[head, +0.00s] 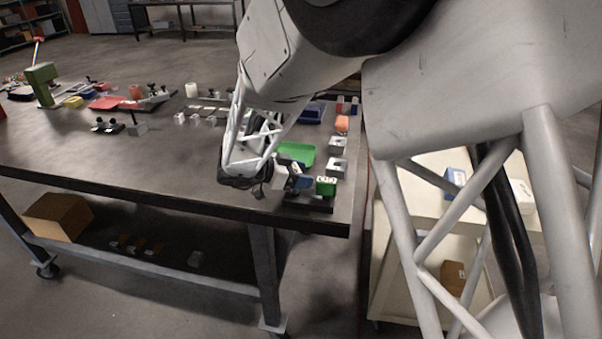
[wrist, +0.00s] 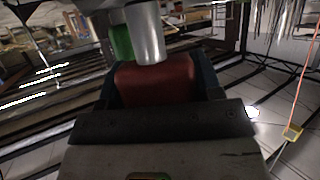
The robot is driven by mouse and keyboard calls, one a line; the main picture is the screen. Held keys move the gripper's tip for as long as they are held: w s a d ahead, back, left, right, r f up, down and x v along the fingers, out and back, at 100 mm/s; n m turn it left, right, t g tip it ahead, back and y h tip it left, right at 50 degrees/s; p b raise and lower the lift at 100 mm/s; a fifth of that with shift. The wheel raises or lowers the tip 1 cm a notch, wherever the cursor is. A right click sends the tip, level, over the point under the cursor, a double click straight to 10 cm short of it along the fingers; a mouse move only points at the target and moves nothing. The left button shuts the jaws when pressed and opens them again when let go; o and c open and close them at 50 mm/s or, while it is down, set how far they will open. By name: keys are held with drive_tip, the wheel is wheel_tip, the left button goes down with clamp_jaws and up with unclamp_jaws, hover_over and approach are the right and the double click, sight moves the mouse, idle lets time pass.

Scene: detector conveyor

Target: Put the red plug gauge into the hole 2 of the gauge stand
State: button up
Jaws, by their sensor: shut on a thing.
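The red plug gauge (wrist: 160,84) shows in the wrist view as a red handle with a shiny metal cylinder (wrist: 147,36) beyond it. My gripper (wrist: 157,74) is shut on the red handle, one dark finger on each side. In the head view my gripper (head: 280,181) is low at the table's front right, beside the dark gauge stand (head: 309,204). A green block (head: 326,186) and a blue piece (head: 305,180) are at the stand. The red gauge is not clear in the head view, and hole 2 cannot be made out.
A green tray (head: 296,152) lies behind the stand. Grey blocks (head: 338,165) and an orange piece (head: 342,123) line the right table edge. A blue bin (head: 312,112) stands farther back. The table's middle left (head: 75,150) is clear.

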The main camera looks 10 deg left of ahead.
drive_tip(key=shift+f, duration=0.7)
drive_tip(key=shift+r, duration=0.2)
drive_tip(key=shift+r, duration=1.35)
drive_tip(key=shift+w, duration=0.15)
